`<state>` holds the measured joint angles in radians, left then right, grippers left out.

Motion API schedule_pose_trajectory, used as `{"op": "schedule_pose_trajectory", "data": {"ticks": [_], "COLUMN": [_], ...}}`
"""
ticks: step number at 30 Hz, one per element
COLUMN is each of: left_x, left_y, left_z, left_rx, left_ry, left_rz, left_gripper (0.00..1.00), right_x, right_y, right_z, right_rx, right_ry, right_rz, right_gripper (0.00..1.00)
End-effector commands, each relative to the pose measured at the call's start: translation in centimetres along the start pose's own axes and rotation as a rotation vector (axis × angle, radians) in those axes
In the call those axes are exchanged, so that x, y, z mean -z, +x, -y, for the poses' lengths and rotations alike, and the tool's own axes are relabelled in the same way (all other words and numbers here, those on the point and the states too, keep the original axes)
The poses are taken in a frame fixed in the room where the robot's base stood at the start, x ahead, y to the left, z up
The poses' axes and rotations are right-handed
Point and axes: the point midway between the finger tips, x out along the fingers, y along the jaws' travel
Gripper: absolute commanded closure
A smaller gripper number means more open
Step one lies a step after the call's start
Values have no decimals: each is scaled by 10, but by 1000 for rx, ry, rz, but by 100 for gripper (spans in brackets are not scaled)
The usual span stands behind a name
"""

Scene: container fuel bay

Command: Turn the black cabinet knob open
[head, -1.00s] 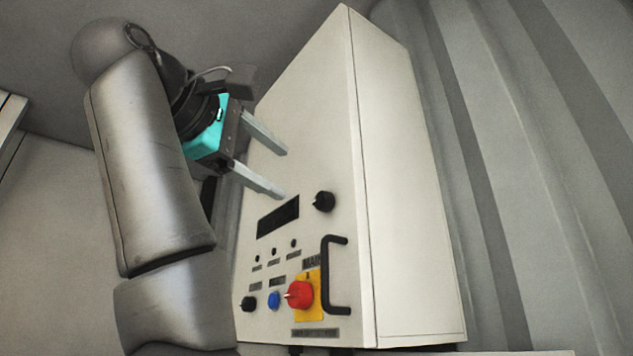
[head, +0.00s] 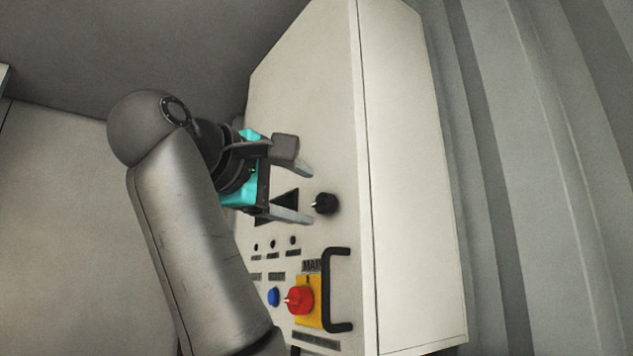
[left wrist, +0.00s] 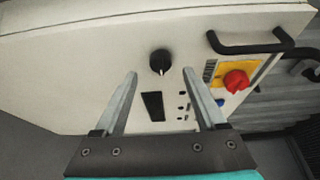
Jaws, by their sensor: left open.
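The black knob (head: 326,203) sits on the front face of the pale cabinet (head: 325,90), right of a dark display panel. A light pointer mark on it faces left in the head view. My left gripper (head: 310,196) is open and empty, its two fingers pointing at the knob from the left. In the left wrist view the knob (left wrist: 160,61) shows between and just beyond the open fingertips (left wrist: 160,74). The fingers look apart from the knob; the exact gap is hard to tell. My right gripper is not in view.
Below the knob are a red rotary switch (head: 299,300) on a yellow plate, a blue button (head: 273,296) and small dark controls. A black handle (head: 338,290) juts out at the lower right of the face. My left arm hides the panel's lower left.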

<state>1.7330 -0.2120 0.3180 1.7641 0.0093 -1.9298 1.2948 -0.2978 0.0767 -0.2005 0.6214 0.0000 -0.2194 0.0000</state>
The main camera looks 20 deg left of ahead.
Motion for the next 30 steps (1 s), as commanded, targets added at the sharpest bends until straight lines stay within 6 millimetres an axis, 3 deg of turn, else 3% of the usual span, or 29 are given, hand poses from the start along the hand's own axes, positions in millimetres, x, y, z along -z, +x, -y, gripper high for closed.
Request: {"op": "schedule_pose_trajectory", "data": {"ticks": [3, 7, 20, 30], "left_x": [0, -1, 0, 0], "left_y": [24, 38, 46, 46], "left_z": [0, 0, 1, 1], "left_rx": [6, 4, 2, 2], "left_ry": [0, 1, 1, 1], "left_rz": [2, 2, 1, 1], "left_gripper": [27, 27, 28, 66], "right_x": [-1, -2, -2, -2], "right_y": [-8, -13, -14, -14], "right_z": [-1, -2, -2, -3], "right_rx": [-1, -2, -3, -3], "right_ry": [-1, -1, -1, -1], "right_rz": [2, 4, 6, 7], "right_gripper": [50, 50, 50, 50]}}
